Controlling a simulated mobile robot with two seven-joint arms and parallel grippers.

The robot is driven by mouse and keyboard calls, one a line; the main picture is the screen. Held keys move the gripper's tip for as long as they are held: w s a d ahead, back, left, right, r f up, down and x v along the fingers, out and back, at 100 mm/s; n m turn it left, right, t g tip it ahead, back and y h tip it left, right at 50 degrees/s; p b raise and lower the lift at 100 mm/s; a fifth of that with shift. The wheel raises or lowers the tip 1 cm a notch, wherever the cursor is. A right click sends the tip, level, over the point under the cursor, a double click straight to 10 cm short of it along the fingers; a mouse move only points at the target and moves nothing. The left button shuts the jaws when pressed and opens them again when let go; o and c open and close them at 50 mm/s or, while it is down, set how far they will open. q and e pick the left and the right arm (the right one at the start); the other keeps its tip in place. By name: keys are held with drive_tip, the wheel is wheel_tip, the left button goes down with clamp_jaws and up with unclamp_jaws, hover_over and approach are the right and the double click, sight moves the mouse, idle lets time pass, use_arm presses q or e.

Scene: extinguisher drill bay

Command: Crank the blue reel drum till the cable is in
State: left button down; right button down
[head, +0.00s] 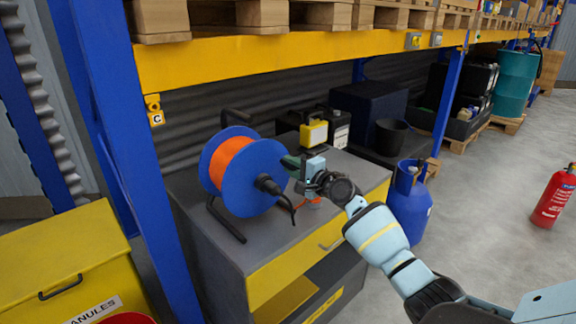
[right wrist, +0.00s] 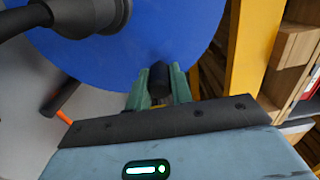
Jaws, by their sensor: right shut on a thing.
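The blue reel drum (head: 263,160) stands on its black frame (head: 228,222) on a grey-topped cabinet. Orange cable (head: 230,160) is wound between its flanges. A short orange piece (head: 313,201) shows on the cabinet top beside my right arm; most of it is hidden. My right gripper (head: 292,163) is at the drum's right face. In the right wrist view its green fingers (right wrist: 160,88) are shut on the black crank knob (right wrist: 159,76), against the blue flange. A black fitting (head: 268,184) sits at the drum's centre. My left gripper is out of view.
Yellow and black containers (head: 314,134) and a dark bucket (head: 390,136) stand behind. A blue gas cylinder (head: 411,200) stands right of the cabinet (head: 300,262). A blue rack post (head: 135,150) is close on the left. A red extinguisher (head: 553,197) stands on open floor.

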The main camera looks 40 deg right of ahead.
drive_tip(key=shift+d+f+m, duration=0.2)
drive_tip(key=shift+f+m, duration=0.5)
drive_tip(key=shift+m, duration=0.2)
drive_tip(key=c, duration=1.2)
unclamp_jaws()
drive_tip(key=shift+c, duration=0.2)
drive_tip(key=shift+s, duration=0.1)
drive_tip(key=shift+s, duration=0.3)
drive_tip(key=s, duration=0.7)
drive_tip(key=shift+d+p, duration=0.35)
drive_tip(key=shift+p, duration=0.05)
